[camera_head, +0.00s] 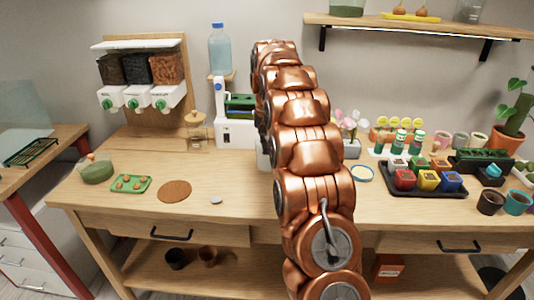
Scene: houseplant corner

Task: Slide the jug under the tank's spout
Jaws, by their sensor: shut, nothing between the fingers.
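My copper-coloured arm rises through the middle of the head view, and its gripper cannot be seen. A blue clear bottle, possibly the tank (219,50), stands on a small wooden ledge above a white device (236,132) at the back of the table. No spout on it can be made out. A clear glass vessel with a wooden top (196,132) stands left of the white device; I cannot tell whether it is the jug. A pale thing (263,156) shows partly at the arm's left edge, the rest hidden behind the arm.
A dispenser (140,70) with three green-knobbed outlets stands at the back left. A cork mat (174,191), a green tray (131,184) and a green bowl (97,170) lie in front. A black tray (425,192) of coloured pots is on the right. Bare table (235,180) lies left of the arm.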

